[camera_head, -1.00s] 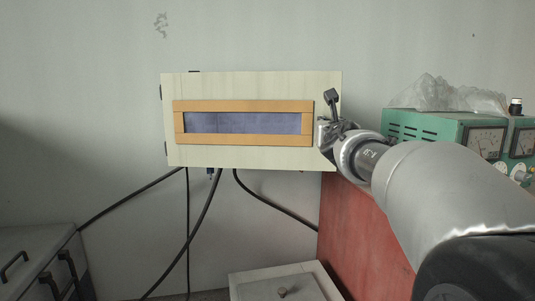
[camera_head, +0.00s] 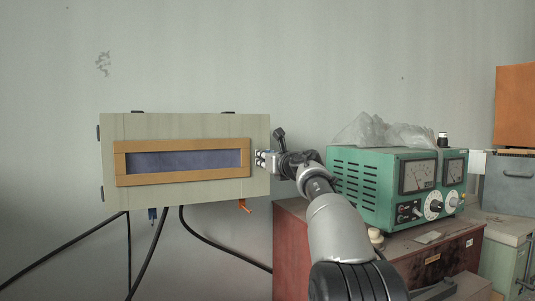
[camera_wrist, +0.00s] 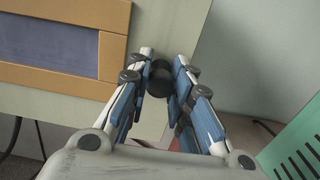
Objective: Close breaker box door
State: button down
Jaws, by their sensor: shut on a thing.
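The breaker box (camera_head: 185,198) is a pale cream box on the wall, left of centre in the head view. Its door (camera_head: 258,130) faces me, with an orange frame (camera_head: 180,175) around a dark blue-grey window (camera_head: 185,160). The door looks nearly flat against the box; any small gap cannot be told. My gripper (camera_head: 262,159) is at the door's right side. In the wrist view, my gripper (camera_wrist: 162,62) has its blue-padded fingers around a black round knob (camera_wrist: 159,80) on the door's edge area, and is shut on it.
A green metered instrument (camera_head: 375,185) with crumpled plastic (camera_head: 380,131) on top stands on a red cabinet (camera_head: 290,235), close right of my arm. Black cables (camera_head: 150,250) hang below the box. Bare wall is free above.

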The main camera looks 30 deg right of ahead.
jog(key=shift+r, duration=0.4)
jog(key=c, duration=1.8)
grip_release()
jog(key=shift+w, duration=0.1)
jog(key=o, duration=0.4)
jog(key=shift+w+f, duration=0.15)
jog(key=shift+f, duration=0.1)
jog(key=shift+f, duration=0.1)
jog(key=s, duration=1.2)
jog(key=shift+a, duration=0.15)
